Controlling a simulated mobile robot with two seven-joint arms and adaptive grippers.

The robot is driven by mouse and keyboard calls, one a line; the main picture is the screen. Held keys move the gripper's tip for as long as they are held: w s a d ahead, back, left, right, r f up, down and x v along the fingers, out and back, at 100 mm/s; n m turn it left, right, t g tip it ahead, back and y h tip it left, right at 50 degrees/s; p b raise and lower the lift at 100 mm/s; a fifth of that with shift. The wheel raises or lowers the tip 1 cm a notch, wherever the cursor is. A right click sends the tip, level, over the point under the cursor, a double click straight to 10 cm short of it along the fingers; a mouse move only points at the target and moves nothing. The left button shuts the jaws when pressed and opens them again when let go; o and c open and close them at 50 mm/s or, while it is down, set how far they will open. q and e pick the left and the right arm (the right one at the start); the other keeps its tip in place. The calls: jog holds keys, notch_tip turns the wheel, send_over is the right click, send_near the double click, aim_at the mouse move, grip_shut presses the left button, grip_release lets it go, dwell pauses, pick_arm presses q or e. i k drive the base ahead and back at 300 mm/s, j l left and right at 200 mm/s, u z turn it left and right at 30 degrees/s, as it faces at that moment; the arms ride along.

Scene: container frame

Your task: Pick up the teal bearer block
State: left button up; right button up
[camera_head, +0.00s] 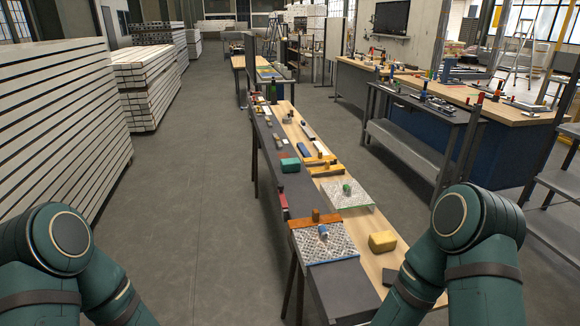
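A teal block (290,165), which looks like the bearer block, lies on the long workbench (285,205) ahead of me, on its dark left part. A small reddish-brown piece sits just behind it. Nothing holds the block. Both of my teal arms show only as upper links at the lower left and lower right corners. Neither gripper is in the picture, so I cannot see what they hold.
A yellow block (382,241), a patterned plate (325,242) and a green-edged plate (350,194) lie on the nearer bench. White stacked panels (60,120) stand at left. Another bench (425,110) stands at right. The floor (190,210) left of the bench is clear.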

aim_at(290, 165)
jog(key=u, duration=0.5)
jog(key=i+u, duration=0.1)
jog(key=i, duration=4.05)
jog(key=i+z, duration=0.4)
jog(key=i+j+z, duration=0.2)
jog(key=i+z, duration=0.2)
jog(key=z, duration=3.25)
jog(key=j, duration=0.1)
